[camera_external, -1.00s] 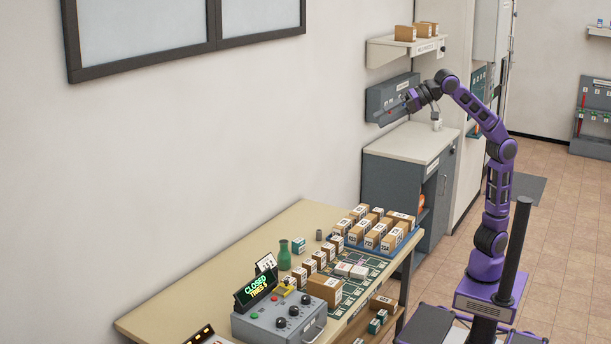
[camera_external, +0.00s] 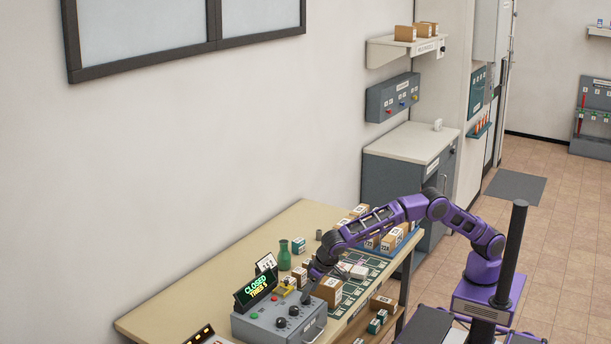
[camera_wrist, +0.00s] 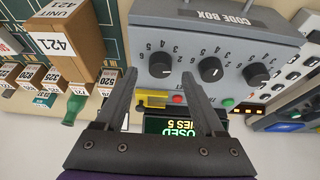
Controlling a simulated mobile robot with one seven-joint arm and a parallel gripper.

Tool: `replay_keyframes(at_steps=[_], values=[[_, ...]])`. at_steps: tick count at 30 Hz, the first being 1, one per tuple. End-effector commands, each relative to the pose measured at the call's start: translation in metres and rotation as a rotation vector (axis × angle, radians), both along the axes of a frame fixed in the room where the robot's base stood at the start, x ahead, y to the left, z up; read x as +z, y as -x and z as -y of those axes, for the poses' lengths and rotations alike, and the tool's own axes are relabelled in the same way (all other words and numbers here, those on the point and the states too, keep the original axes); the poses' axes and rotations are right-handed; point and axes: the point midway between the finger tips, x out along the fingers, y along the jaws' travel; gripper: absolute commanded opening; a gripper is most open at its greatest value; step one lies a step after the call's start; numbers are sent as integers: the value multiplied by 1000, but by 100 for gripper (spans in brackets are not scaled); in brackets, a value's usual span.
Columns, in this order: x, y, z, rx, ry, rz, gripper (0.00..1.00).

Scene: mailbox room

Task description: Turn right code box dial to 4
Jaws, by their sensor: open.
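The grey code box (camera_external: 262,325) stands on the long table and has three black dials on its face. In the wrist view it appears upside down, with its label at top right. The right dial (camera_wrist: 160,65) is the one nearest the cardboard box. Its printed numbers show around it, but I cannot tell its pointer setting. My gripper (camera_wrist: 159,74) is open, with its fingertips to either side of that dial in the picture; contact is unclear. In the external view my gripper (camera_external: 308,296) hides the right dial. The middle dial (camera_wrist: 210,69) and left dial (camera_wrist: 256,73) are uncovered.
A green display (camera_external: 256,288) reading CLOSED stands behind the code box. A cardboard box (camera_external: 328,291) marked 421 stands close beside it. A green bottle (camera_external: 284,254) and several small boxes are nearby. The table (camera_external: 190,292) is clear toward the wall.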

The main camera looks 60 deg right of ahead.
Motion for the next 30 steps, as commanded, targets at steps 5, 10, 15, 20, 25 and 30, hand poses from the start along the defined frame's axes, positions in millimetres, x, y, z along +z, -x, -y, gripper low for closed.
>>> replay_keyframes(at_steps=[5,10,15,20,25,30], values=[[-18,-8,0,0,-1,0,71],[-23,-10,-1,0,-1,1,71],[-23,-10,-1,0,-1,1,71],[-23,-10,-1,0,-1,1,49],[-23,-10,-1,0,-1,1,19],[-23,-10,-1,0,-1,1,0]])
